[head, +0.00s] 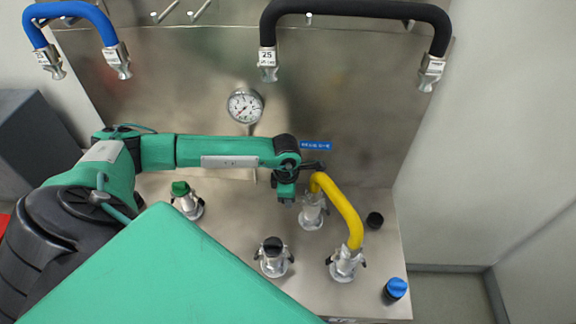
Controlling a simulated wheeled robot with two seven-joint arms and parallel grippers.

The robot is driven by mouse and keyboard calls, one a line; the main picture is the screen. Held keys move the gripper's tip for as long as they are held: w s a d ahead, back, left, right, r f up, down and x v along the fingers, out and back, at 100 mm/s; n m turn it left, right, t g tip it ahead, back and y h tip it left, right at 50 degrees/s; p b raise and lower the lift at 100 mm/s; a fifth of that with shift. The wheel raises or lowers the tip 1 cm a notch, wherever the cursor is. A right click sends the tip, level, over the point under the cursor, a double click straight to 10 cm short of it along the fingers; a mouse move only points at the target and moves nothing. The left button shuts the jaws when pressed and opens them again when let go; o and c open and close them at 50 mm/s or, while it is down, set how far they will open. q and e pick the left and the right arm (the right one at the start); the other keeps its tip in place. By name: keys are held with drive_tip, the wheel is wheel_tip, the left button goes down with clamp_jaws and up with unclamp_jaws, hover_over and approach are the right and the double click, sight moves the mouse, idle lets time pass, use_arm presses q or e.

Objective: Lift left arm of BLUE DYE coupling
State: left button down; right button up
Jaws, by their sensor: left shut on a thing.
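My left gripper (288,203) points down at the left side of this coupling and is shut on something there. This seems to be the coupling's left arm, but the gripper and wrist hide it. The hose's other end is on a second coupling (345,264), with dark arms at its sides. My right gripper is out of view.
Green-capped (187,201) and black-capped (272,258) couplings stand left on the deck. A loose blue cap (395,289) and black cap (374,220) are at right. A gauge (245,106), blue hose (72,10) and black hose (355,10) are on the panel.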

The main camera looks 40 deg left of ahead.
use_arm(q)
drive_tip(key=shift+w+d+r+g+y+b, duration=0.15)
drive_tip(key=shift+r+g+y, duration=0.1)
drive_tip(key=shift+y, duration=0.2)
drive_tip(key=shift+d+r+g+y+b, duration=0.15)
drive_tip(key=shift+g+y, duration=0.1)
drive_tip(key=shift+y, duration=0.2)
drive_tip(key=shift+a, duration=0.15)
drive_tip(key=c, duration=1.3)
unclamp_jaws()
drive_tip(key=shift+w+d+r+b, duration=0.25)
drive_tip(key=shift+r+b, duration=0.5)
drive_tip(key=shift+r, duration=1.55)
drive_tip(key=shift+w+d+r+b, duration=0.1)
drive_tip(key=shift+d+r+b, duration=0.45)
drive_tip(key=shift+r, duration=1.7)
drive_tip(key=shift+w+d+r+b, duration=0.15)
drive_tip(key=shift+r+b, duration=0.75)
drive_tip(key=shift+r, duration=1.4)
